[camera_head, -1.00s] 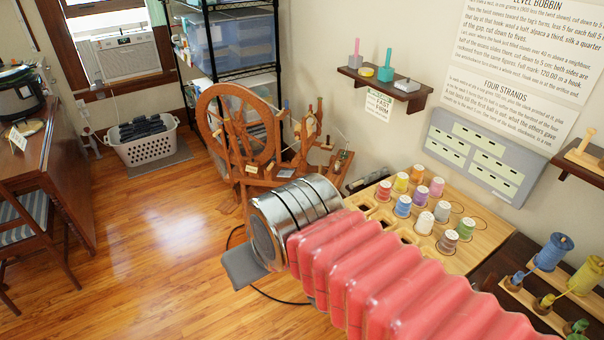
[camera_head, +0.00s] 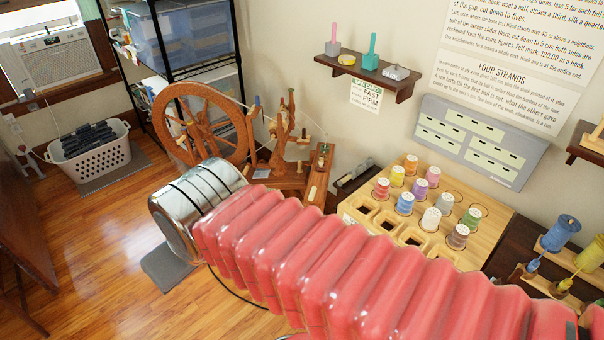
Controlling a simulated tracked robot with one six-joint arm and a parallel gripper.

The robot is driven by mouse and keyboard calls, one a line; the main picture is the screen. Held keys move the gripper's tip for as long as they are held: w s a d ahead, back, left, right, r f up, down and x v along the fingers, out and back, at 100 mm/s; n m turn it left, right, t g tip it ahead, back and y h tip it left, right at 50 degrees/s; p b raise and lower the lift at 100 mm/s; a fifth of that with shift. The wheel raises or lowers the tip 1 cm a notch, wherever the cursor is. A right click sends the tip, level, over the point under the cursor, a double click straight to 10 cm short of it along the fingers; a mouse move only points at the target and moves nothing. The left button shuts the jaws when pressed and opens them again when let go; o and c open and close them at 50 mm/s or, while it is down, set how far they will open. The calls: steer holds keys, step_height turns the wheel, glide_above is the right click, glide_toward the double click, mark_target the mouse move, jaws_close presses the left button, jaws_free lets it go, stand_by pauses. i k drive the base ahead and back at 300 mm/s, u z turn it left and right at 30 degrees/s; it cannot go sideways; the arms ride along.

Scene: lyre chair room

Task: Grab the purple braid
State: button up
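I cannot make out a purple braid in this view. The nearest purple thing is a small purple spool (camera_head: 433,177) standing in a light wooden rack (camera_head: 490,203) at the right of centre. My gripper (camera_head: 168,268) shows only as a grey flat finger below the metal end of my arm, over the wood floor at the lower left. The other finger is hidden, so its opening does not show. It is well to the left of the rack, and my pink ribbed arm crosses in front of the rack's lower part.
A wooden spinning wheel (camera_head: 237,125) stands behind my arm's end. A white laundry basket (camera_head: 95,160) with dark contents sits at the left. A wall shelf (camera_head: 355,72), a grey panel (camera_head: 480,140) and blue and yellow spools (camera_head: 560,233) are at the right. Floor is open at lower left.

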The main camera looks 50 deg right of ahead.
mark_target(313, 190)
steer(key=z, duration=0.15)
steer(key=i, duration=0.75)
steer(key=z, duration=0.6)
steer(key=i, duration=0.65)
steer(key=z, duration=0.3)
